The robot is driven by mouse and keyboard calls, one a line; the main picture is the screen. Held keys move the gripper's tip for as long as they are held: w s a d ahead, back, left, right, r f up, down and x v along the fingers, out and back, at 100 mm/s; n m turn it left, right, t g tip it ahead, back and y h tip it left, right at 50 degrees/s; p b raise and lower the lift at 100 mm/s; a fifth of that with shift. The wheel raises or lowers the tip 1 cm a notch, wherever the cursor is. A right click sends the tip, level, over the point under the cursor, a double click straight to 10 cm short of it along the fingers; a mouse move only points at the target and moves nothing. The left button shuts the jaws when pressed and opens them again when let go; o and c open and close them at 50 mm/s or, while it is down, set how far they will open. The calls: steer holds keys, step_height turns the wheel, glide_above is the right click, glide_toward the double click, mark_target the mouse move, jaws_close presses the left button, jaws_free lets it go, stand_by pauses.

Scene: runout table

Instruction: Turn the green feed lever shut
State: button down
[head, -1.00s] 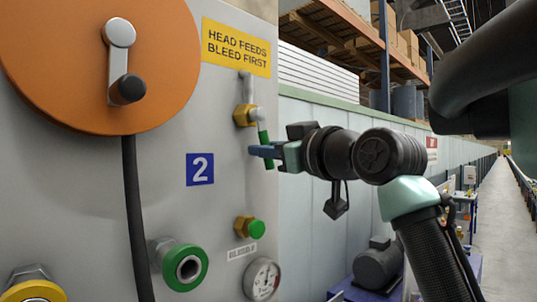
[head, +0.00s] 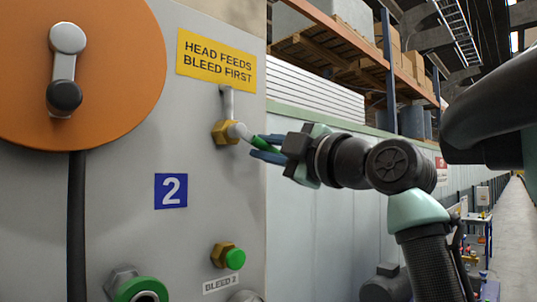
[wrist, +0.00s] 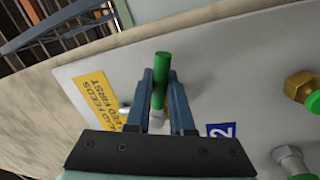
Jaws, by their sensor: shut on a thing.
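The green feed lever (head: 259,141) sits on a brass valve (head: 220,133) below a grey pipe, under the yellow sign. Its handle points right and slightly down, out past the panel's right edge. My gripper (head: 264,150) is shut on the handle, coming from the right; its blue fingers hide part of the handle. In the wrist view, the green lever (wrist: 161,72) stands between the two fingers of my gripper (wrist: 160,82), its tip reaching past them. The pale lever hub shows lower down between the fingers.
The grey panel carries a yellow "HEAD FEEDS BLEED FIRST" sign (head: 216,61), a blue "2" plate (head: 171,191), and a green bleed knob (head: 235,259) on brass below the lever. An orange disc with a crank (head: 67,66) is at upper left.

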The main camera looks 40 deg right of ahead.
steer(key=shift+d+r+n+y+p, duration=0.15)
steer(key=shift+r+n+y+p, duration=0.35)
steer(key=shift+n, duration=0.85)
steer(key=shift+d+r+n+y+p, duration=0.1)
steer(key=shift+r+n+y+p, duration=0.1)
steer(key=shift+r+n, duration=0.85)
steer(key=shift+f+n, duration=0.25)
steer(key=shift+n, duration=0.15)
steer(key=c, duration=0.8)
jaws_free()
steer(key=shift+f, duration=0.1)
steer(key=shift+a+f, duration=0.1)
